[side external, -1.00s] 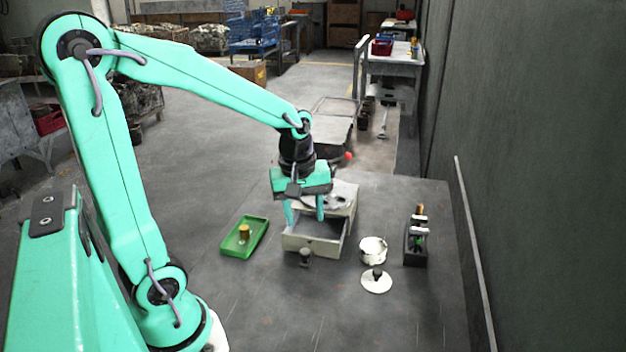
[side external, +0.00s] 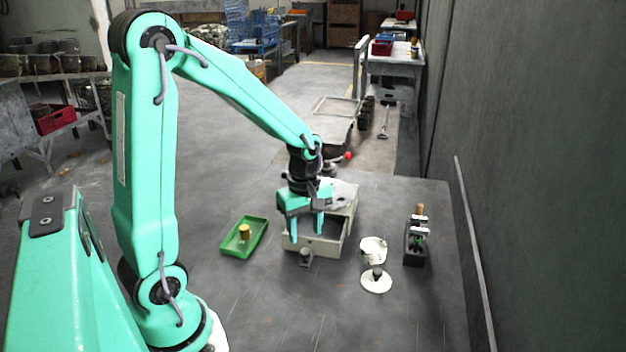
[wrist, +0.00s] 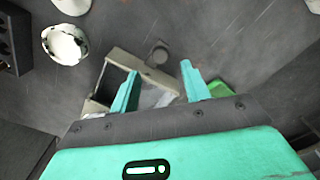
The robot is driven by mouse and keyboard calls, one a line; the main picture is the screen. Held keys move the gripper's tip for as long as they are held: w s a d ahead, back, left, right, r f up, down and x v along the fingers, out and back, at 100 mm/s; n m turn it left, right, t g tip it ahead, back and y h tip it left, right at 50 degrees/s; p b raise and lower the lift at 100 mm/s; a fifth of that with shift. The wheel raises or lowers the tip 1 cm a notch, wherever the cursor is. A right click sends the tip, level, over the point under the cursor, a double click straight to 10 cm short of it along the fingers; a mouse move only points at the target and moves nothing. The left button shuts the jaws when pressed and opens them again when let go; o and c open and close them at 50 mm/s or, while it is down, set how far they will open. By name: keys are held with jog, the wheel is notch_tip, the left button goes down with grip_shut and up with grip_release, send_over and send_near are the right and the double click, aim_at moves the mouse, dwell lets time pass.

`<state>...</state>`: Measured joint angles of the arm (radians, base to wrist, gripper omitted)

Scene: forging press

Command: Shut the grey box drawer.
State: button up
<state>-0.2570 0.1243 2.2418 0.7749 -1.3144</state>
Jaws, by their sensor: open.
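The grey box (side external: 343,196) stands on the dark table with its drawer (side external: 318,246) pulled out toward the front. The drawer's round dark knob (side external: 305,256) is on its front face; the knob also shows in the wrist view (wrist: 159,54). My gripper (side external: 305,236) is open and points down over the drawer, its fingers apart. In the wrist view, my gripper (wrist: 160,82) has one finger over the drawer (wrist: 122,70) and the other beside it. Nothing is between the fingertips that I can make out. My gripper hides part of the box and drawer.
A green tray (side external: 233,249) with a brass-coloured piece (side external: 244,232) lies left of the drawer. A white pot (side external: 372,251), its lid (side external: 376,282) and a dark vise-like block (side external: 415,246) stand to the right. The table front is clear.

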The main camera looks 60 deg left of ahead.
aim_at(305, 251)
jog(key=shift+f, duration=2.8)
grip_shut()
